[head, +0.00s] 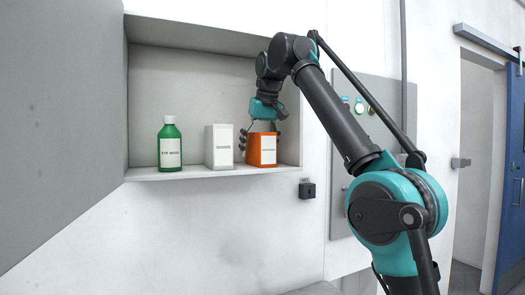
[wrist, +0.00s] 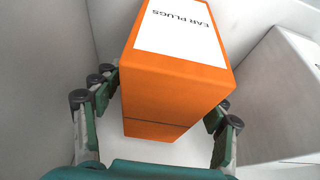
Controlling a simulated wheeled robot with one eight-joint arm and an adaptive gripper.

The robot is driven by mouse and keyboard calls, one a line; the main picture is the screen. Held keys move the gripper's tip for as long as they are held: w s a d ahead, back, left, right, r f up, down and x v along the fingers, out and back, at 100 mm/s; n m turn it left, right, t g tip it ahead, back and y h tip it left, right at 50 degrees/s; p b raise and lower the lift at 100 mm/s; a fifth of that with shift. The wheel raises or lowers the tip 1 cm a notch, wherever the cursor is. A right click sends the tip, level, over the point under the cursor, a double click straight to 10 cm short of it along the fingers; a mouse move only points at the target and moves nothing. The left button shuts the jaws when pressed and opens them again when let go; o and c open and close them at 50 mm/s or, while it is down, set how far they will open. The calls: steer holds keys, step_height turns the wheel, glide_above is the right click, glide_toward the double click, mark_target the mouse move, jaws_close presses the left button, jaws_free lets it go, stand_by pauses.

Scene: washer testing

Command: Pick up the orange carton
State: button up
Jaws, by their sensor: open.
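The orange carton (head: 263,151) stands upright at the right end of the wall niche, with a white label on its front. In the wrist view the carton (wrist: 170,92) fills the middle, and its label reads "EAR PLUGS". My gripper (wrist: 163,112) is open, with one finger on each side of the carton. A small gap shows at the left finger; whether the right finger touches cannot be told.
A white carton (head: 219,146) stands close to the left of the orange one and also shows in the wrist view (wrist: 285,100). A green bottle (head: 169,144) stands further left. The niche's right wall is near my gripper. A small black box (head: 307,189) is on the wall below.

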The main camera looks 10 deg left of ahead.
steer(key=shift+f, duration=0.2)
stand_by(0.5)
steer(key=c, duration=1.3)
steer(key=shift+r, duration=0.25)
steer(key=shift+d+r, duration=0.1)
steer(key=shift+r, duration=0.2)
steer(key=shift+r, duration=0.1)
